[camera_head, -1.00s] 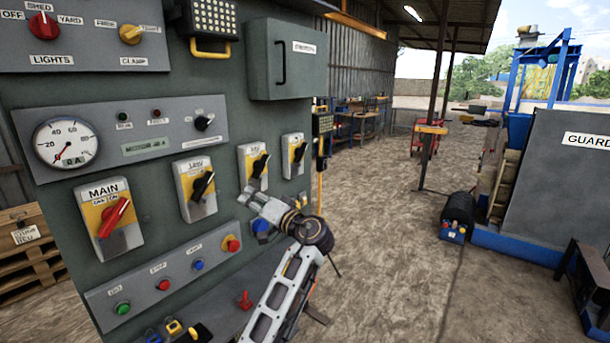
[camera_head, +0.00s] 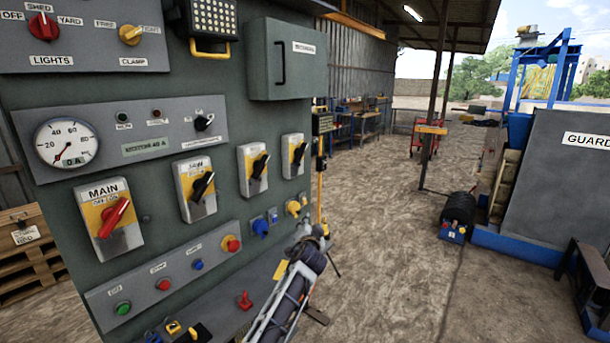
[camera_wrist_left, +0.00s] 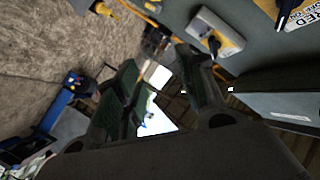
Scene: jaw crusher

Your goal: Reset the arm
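My left arm comes up from the bottom of the head view beside the lower right edge of the grey-green control panel (camera_head: 150,235). My left gripper (camera_head: 314,238) is small and foreshortened there, just right of the panel's sockets, and seems to point away from the camera. In the left wrist view, the two dark fingers of my left gripper (camera_wrist_left: 162,85) stand apart with nothing visible between them. Part of the panel with a yellow-and-white switch plate (camera_wrist_left: 218,32) shows there at upper right. My right gripper is not in view.
The panel carries a red MAIN switch (camera_head: 115,217), several black rotary switches, a button strip (camera_head: 165,283) and a blue socket (camera_head: 261,227). A lower ledge (camera_head: 215,308) juts out under it. Open dirt floor (camera_head: 385,230) lies right, with a black-and-blue machine (camera_head: 457,215) and a GUARD panel (camera_head: 560,190).

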